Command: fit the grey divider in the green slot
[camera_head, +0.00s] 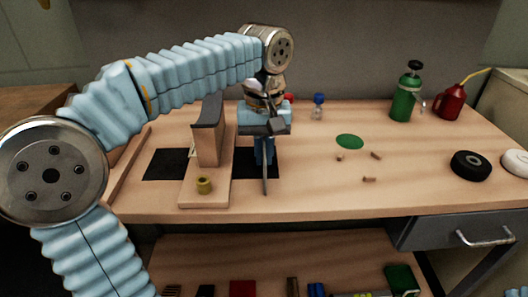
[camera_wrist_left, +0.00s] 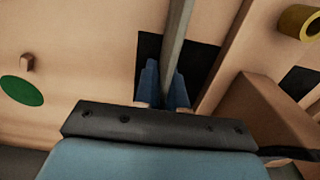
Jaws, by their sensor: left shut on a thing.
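My left gripper (camera_head: 264,157) is shut on a thin grey divider (camera_head: 265,182). The divider hangs upright below the fingers, its lower end near the table's front part, just right of the wooden fixture. Whether it touches the table I cannot tell. In the left wrist view the divider (camera_wrist_left: 178,40) runs up from between the blue fingers (camera_wrist_left: 163,92). A flat green disc (camera_head: 349,141) lies on the table to the right; it also shows in the left wrist view (camera_wrist_left: 21,90). I cannot make out a green slot. My right gripper is not in view.
The wooden fixture (camera_head: 208,148) with a dark top stands left of the gripper, a brass ring (camera_head: 204,185) on its base. Black patches (camera_head: 165,164) lie around it. A green bottle (camera_head: 405,98), red can (camera_head: 451,102) and black roll (camera_head: 470,165) stand right. The table's front centre-right is mostly clear.

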